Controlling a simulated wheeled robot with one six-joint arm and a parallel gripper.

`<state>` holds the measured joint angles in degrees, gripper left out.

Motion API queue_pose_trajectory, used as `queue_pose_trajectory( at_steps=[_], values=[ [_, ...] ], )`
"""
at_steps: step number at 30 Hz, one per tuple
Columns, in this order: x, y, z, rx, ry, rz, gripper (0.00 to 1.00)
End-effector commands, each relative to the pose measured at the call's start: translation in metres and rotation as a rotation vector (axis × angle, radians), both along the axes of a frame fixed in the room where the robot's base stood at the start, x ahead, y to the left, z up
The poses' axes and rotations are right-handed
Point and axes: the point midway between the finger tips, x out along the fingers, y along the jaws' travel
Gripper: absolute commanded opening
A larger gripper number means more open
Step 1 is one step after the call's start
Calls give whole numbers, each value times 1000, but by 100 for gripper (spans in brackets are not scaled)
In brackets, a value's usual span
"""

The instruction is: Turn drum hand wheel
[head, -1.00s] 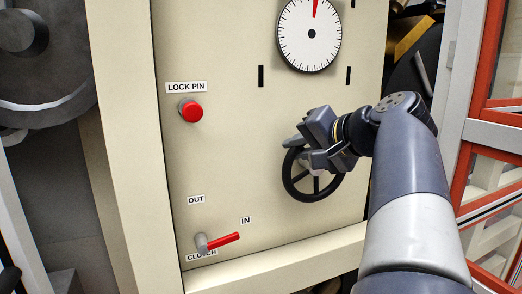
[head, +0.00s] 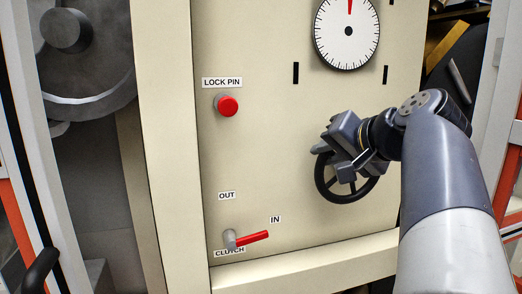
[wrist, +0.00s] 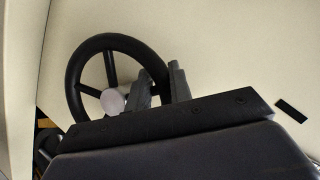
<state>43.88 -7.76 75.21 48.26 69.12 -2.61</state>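The drum hand wheel (head: 333,194) is a black spoked wheel low on the cream panel, below the dial. In the wrist view the hand wheel (wrist: 76,80) shows with its pale hub (wrist: 112,101). My gripper (head: 338,154) is at the wheel's upper part and hides some of it. In the wrist view my gripper's two grey fingers (wrist: 161,82) stand on either side of the right part of the rim, close to it. I cannot tell whether they press on the rim. The lower part of the wheel is hidden by my gripper's body in that view.
A red lock pin button (head: 228,105) is on the panel's left. A red clutch lever (head: 250,239) below points toward IN. A white dial (head: 347,52) above has a red needle near the top. A grey drum (head: 85,60) is at left. Open panel lies left of the wheel.

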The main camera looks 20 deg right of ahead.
Motion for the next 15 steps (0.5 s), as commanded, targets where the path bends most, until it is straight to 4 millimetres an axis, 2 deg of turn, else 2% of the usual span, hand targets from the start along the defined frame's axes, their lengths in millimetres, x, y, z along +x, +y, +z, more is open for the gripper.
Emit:
queue_pose_trajectory(
  at_steps=[1,6,15],
  values=[
    [0,0,0,0,0,0,24],
    [0,0,1,0,-3,-1,38],
    [-2,-1,2,-1,-4,-3,39]
  ],
)
